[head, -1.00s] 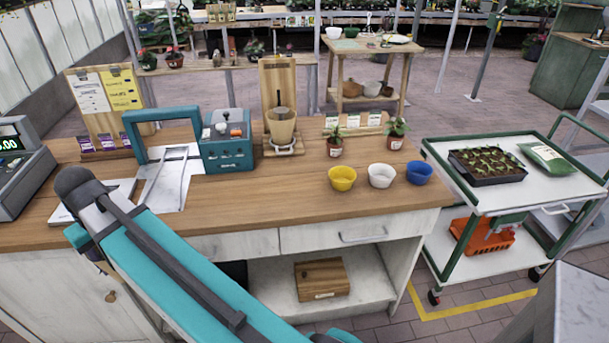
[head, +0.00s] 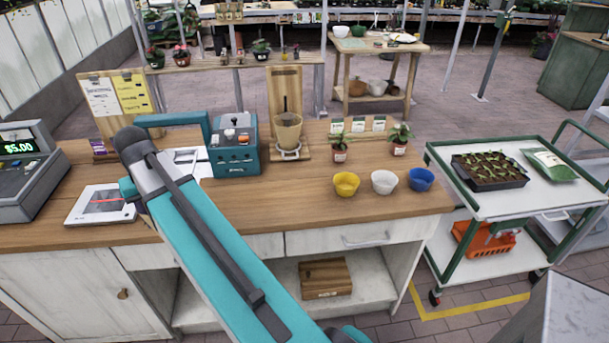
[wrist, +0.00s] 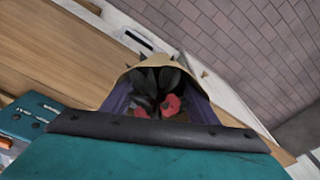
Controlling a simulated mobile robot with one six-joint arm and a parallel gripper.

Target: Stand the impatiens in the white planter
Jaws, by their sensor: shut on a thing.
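In the wrist view my gripper (wrist: 160,98) is shut on a plant with red flowers and dark leaves (wrist: 170,104), set within a tan rim. I take it to be the impatiens; its pot is mostly hidden. The wood counter and the brick floor show beyond it. In the head view my arm hides the gripper and the held plant. The white planter (head: 383,182) stands upright on the counter between the yellow planter (head: 346,184) and the blue planter (head: 420,179). Its opening faces up and looks empty.
Two small potted plants (head: 340,149) (head: 400,139) stand behind the planters, near upright cards. A teal box (head: 233,146) and a wooden stand with a pot (head: 288,132) are left of them. A cash register (head: 35,167) stands far left. The counter's front middle (head: 265,205) is clear.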

